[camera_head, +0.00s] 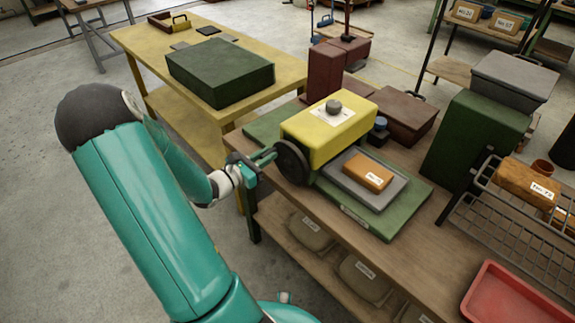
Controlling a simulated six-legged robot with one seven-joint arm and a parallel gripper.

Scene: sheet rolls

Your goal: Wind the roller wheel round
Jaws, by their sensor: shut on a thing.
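The roller wheel (292,162) is a dark round wheel on the left end of a yellow machine housing (345,127). The machine stands on a green base plate (407,211) on a wooden bench. My teal arm reaches in from the lower left, and my gripper (268,157) is at the left side of the wheel. Its green fingers are shut on the wheel's handle, which they largely hide. The housing has a white label and a dark knob on top.
A grey tray with an orange-brown block (367,174) sits in front of the housing. A yellow table (135,43) with a dark green box (220,72) stands behind. Brown boxes (404,118) and a wire rack (500,219) are to the right. Open floor lies left.

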